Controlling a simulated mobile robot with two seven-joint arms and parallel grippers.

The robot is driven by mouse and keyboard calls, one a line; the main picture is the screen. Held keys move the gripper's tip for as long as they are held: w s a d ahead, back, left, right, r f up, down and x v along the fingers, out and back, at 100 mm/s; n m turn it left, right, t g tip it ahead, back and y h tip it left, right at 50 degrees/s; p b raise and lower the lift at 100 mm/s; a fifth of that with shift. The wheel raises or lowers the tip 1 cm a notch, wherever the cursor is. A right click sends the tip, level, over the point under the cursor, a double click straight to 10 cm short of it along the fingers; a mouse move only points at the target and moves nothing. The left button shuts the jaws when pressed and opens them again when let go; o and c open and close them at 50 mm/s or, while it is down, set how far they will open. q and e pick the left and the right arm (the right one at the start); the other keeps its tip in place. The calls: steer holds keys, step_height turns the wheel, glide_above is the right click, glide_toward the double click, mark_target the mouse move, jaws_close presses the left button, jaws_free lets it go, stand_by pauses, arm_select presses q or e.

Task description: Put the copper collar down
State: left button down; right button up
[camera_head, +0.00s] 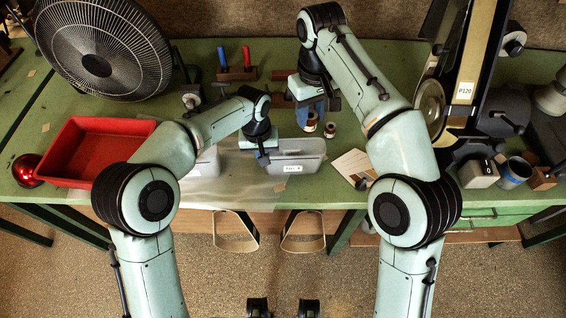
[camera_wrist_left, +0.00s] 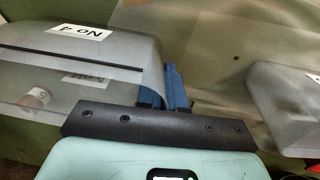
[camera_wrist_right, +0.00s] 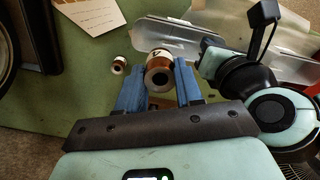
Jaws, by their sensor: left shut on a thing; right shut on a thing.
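A copper collar (camera_wrist_right: 158,72) with a white tag marked 4 sits between the blue fingertips of my right gripper (camera_wrist_right: 157,85), which is shut on it. In the head view the collar (camera_head: 309,124) shows just below the right gripper (camera_head: 311,106), over the green bench; I cannot tell whether it touches the bench. My left gripper (camera_head: 264,158) is shut at the side of a grey bin labelled No 4 (camera_head: 297,160). In the left wrist view its blue fingers (camera_wrist_left: 166,88) meet the bin's edge; the exact part held is unclear.
A smaller copper collar (camera_head: 330,130) stands just right of the held one. A paper card (camera_head: 352,164) lies right of the bin. A red tray (camera_head: 97,147), fan (camera_head: 97,66) and tool rack (camera_head: 237,74) stand farther left. Green bench surface shows behind the bin.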

step_height(320, 180, down, 4)
steer(key=a+m, duration=0.2)
steer(key=m, duration=0.3)
glide_toward(298, 154)
steer(key=shift+m, duration=0.4)
steer(key=f, duration=0.1)
steer(key=s+f, duration=0.1)
steer(key=f, duration=0.1)
steer(key=s+f, duration=0.1)
steer(key=f, duration=0.1)
steer(key=shift+s+f, duration=0.15)
steer(key=shift+s, duration=0.05)
steer(key=shift+f, duration=0.65)
steer(key=o, duration=1.1)
